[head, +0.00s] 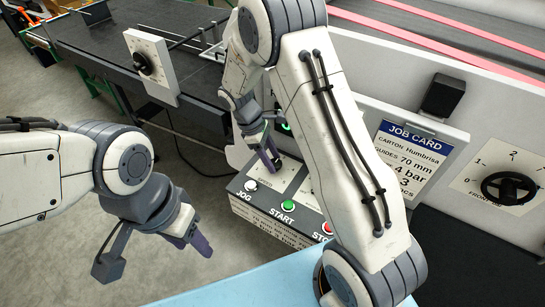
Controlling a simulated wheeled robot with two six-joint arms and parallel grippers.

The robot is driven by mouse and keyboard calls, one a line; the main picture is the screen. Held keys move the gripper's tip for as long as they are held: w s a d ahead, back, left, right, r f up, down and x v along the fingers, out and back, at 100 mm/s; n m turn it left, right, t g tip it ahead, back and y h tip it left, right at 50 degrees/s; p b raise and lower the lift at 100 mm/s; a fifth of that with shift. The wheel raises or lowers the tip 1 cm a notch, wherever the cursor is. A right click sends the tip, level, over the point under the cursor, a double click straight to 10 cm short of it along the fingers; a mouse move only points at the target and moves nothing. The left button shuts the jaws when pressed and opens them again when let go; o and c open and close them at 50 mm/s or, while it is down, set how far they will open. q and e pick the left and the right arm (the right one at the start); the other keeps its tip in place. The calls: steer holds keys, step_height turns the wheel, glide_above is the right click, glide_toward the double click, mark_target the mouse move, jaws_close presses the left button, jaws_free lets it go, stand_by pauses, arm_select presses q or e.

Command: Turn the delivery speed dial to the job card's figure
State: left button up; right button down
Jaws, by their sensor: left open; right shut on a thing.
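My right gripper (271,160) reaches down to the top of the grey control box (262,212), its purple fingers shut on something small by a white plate. The fingers hide what they hold; it appears to be a dial there, and its pointer is not visible. The job card (412,160) hangs to the right of my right arm. It reads "CARTON Humbrisa" and "GUIDES 70 mm"; lower lines are partly covered by my arm, with "4 bar" and "3" showing. My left gripper (196,243) is open and empty over the floor, left of the box.
The box's front has a white JOG button (251,185), a green START button (288,205) and a red STOP button (327,228). A black knob (143,63) is on a white panel at upper left. Another black knob (509,188) with a numbered scale is at right.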

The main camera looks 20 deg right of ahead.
steer(key=shift+w+r, duration=0.1)
stand_by(0.3)
steer(key=shift+c, duration=1.5)
jaws_free()
steer(key=shift+w+a+r, duration=0.15)
steer(key=shift+r, duration=0.25)
steer(key=b+v, duration=0.2)
steer(key=v, duration=0.7)
steer(key=shift+r+b, duration=0.25)
steer(key=shift+b, duration=0.05)
